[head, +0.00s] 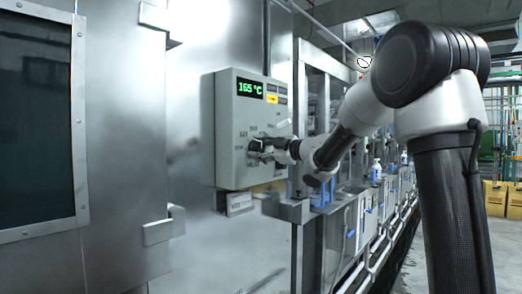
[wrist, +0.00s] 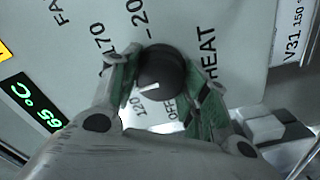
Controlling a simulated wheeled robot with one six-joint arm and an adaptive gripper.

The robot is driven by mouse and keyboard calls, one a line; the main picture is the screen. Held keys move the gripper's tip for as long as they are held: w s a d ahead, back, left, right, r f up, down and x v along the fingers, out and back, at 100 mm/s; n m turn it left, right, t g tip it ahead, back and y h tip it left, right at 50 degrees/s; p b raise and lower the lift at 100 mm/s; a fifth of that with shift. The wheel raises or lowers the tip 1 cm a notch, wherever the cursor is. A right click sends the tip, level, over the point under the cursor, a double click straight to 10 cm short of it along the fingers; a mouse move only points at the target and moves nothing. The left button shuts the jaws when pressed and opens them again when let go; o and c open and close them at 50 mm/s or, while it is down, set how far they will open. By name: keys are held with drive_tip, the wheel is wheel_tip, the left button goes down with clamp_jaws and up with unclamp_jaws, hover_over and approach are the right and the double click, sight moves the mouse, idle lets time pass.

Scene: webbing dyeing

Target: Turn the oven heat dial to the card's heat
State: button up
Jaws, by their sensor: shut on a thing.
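The black heat dial (wrist: 162,68) sits on a pale grey panel, with OFF, 120, 170 and 200 printed around it and HEAT beside it. Its white pointer mark points to the lower left in the wrist view, toward the 120 side. My gripper (wrist: 163,92) is shut on the dial, one green-padded finger on each side. In the head view my gripper (head: 263,146) is at the front of the control box (head: 228,130) and hides much of the dial. The card (wrist: 293,32) reads "V31 150"; the rest is cut off. It hangs under the box in the head view (head: 240,203).
The box's display (head: 250,88) reads 165 °C. Another knob is labelled FA, partly cut off. A steel oven door (head: 122,150) with a dark window is at left.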

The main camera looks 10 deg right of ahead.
drive_tip(key=o, duration=1)
drive_tip(key=shift+s, duration=0.1)
drive_tip(key=v, duration=1.2)
